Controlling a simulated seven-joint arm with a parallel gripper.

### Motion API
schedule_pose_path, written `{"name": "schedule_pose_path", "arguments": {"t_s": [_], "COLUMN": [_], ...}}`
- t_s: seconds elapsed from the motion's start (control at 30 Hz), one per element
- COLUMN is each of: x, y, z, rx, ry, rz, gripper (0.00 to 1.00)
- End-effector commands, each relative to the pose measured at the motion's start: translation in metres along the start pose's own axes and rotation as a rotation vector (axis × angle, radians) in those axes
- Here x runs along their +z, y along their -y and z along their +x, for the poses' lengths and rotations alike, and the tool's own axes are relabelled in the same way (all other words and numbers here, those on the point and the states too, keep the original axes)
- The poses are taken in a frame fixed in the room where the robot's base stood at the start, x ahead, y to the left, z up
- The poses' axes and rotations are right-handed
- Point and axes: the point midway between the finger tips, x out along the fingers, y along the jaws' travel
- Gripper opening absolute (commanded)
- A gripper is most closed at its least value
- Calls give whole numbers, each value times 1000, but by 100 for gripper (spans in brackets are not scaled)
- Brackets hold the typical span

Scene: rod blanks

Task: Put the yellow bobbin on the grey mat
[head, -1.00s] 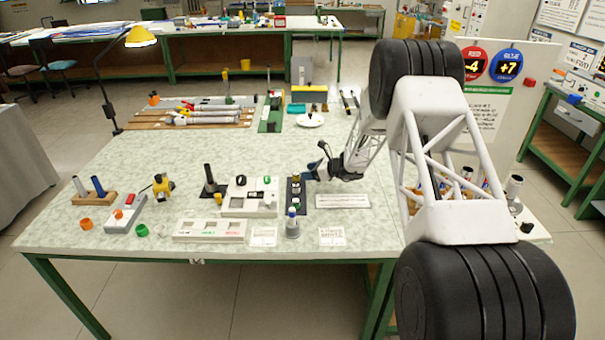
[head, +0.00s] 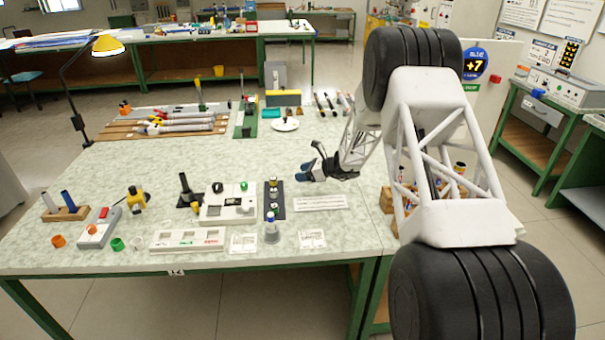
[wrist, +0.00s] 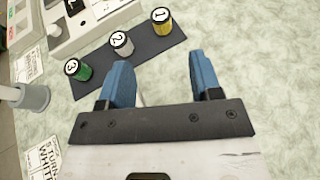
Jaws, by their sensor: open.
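The yellow bobbin (wrist: 161,20) has a white top marked 1. It stands upright at one end of a dark grey strip (wrist: 150,52), the only mat-like grey piece I make out. A pale bobbin (wrist: 121,44) marked 2 and a green bobbin (wrist: 78,70) marked 3 stand on the same strip. In the head view the strip (head: 274,207) lies right of the white fixture, and the yellow bobbin (head: 273,183) is at its far end. My gripper (wrist: 158,62) has its blue fingers apart and empty, beside the strip. In the head view my gripper (head: 304,172) is right of the strip.
A peg stand (head: 270,230) is just in front of the strip. The white fixture (head: 228,212) stands to its left, with a dark upright post (head: 185,187) farther left. A white label plate (head: 320,203) lies to the right. The tabletop behind the strip is clear.

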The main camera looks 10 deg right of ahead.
Motion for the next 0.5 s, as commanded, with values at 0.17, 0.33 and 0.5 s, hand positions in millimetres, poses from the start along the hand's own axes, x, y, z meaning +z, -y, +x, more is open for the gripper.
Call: {"name": "schedule_pose_path", "arguments": {"t_s": [0.17,0.33,0.5], "x": [0,0,3], "y": [0,0,-2], "z": [0,0,-2], "rx": [0,0,3], "ry": [0,0,-4], "rz": [0,0,-9], "gripper": [59,59,59]}}
